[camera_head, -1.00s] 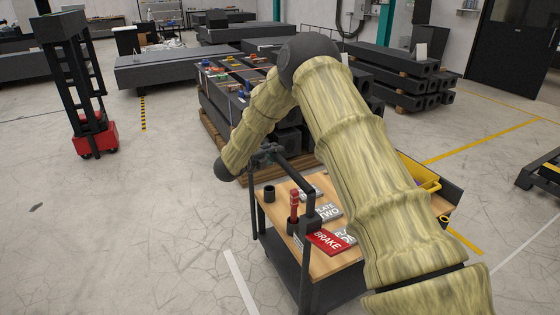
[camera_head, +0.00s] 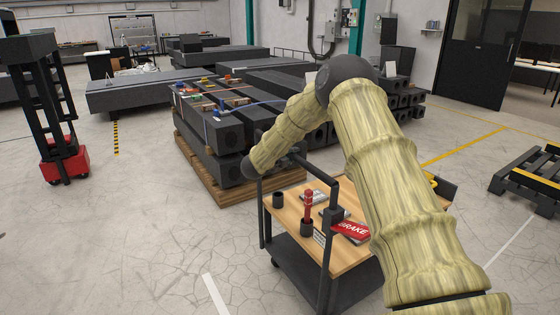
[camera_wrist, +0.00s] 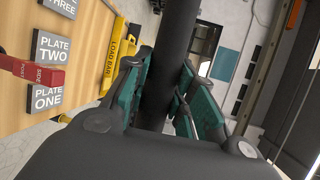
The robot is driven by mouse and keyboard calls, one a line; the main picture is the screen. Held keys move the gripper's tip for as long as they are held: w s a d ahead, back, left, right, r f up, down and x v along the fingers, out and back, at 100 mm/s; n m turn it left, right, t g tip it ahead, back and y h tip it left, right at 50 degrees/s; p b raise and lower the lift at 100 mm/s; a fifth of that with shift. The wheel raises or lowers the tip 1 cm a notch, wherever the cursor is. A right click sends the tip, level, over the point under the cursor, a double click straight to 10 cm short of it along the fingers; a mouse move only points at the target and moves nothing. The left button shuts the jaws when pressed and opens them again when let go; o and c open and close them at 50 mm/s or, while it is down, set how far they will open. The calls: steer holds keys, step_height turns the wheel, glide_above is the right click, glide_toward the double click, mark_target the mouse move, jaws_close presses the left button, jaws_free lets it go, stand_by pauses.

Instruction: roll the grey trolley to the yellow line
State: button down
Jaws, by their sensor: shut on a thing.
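The grey trolley (camera_head: 287,258) has a dark frame, a wooden top and an upright push handle on its near left side. My gripper (camera_wrist: 166,70) is shut on the dark handle bar, with teal finger pads on both sides of it in the wrist view. A yellow line (camera_head: 465,146) runs across the floor beyond the trolley to the right. My arm hides the trolley's right part.
A wooden pallet (camera_head: 225,193) with granite beams stands close behind. A dark pallet (camera_head: 530,182) is at right.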

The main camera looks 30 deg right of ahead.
steer(key=d+b, duration=0.3)
steer(key=d, duration=1.7)
steer(key=shift+d+b, duration=0.25)
steer(key=shift+b, duration=0.15)
steer(key=shift+f, duration=0.1)
steer(key=c, duration=1.2)
jaws_free()
steer(key=shift+o, duration=0.2)
steer(key=shift+a, duration=0.15)
steer(key=v, duration=1.1)
steer(key=shift+s+a, duration=0.2)
steer(key=shift+a, duration=0.1)
